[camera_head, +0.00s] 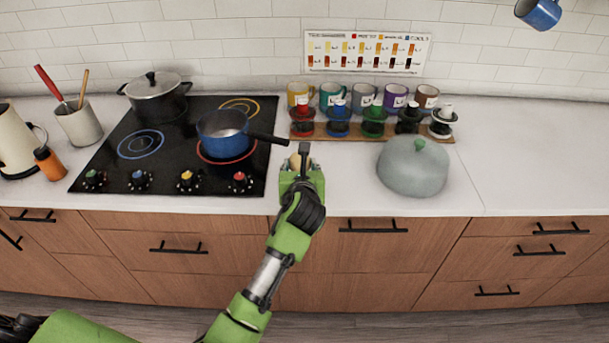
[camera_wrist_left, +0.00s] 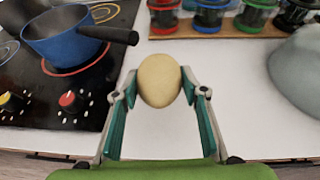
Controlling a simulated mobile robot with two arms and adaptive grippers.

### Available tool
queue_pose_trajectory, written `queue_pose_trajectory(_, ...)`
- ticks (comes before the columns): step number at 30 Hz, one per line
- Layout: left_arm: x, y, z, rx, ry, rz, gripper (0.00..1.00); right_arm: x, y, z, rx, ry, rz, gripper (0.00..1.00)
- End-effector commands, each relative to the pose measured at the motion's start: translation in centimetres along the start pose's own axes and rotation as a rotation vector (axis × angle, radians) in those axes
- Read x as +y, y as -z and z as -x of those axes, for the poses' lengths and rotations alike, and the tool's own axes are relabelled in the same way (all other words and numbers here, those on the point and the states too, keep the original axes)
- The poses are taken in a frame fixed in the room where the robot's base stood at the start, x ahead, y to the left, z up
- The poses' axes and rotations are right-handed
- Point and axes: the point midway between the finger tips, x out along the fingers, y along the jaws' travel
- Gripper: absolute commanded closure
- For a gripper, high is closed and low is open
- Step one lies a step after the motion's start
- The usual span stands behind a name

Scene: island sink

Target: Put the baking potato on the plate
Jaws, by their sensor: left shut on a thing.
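The baking potato (camera_wrist_left: 159,80) is a pale yellow oval in the left wrist view. My left gripper (camera_wrist_left: 160,88) is shut on it, with one finger at each side. In the head view my left gripper (camera_head: 301,160) is over the counter, right of the stove, and mostly hides the potato (camera_head: 295,162). I cannot tell its exact height above the counter. No plate can be made out in either view. My right gripper is not in view.
A grey-green dome with a green knob (camera_head: 412,170) stands on the counter to the right. A blue pan (camera_head: 224,137) sits on the black stove (camera_head: 120,180), its handle pointing toward my gripper. Jars stand on a wooden board (camera_head: 350,138) behind. The far-right counter is clear.

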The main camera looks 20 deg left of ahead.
Motion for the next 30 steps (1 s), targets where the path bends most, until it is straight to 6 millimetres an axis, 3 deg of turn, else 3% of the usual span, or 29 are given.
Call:
queue_pose_trajectory(8,-1.0,1.2,-1.7,0.000,0.000,0.001,0.86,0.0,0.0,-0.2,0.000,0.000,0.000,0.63)
queue_pose_trajectory(12,-1.3,3.1,-2.8,0.005,0.000,0.000,0.86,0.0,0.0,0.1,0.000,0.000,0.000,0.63)
queue_pose_trajectory(16,-1.2,3.5,-3.1,0.001,0.000,-0.002,0.86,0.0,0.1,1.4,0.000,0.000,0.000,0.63)
queue_pose_trajectory(29,-1.2,4.3,-3.4,-0.001,0.001,-0.001,0.86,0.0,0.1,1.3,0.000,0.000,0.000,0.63)
queue_pose_trajectory(30,-1.2,4.3,-3.4,0.000,0.000,-0.001,0.52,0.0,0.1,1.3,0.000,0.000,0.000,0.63)
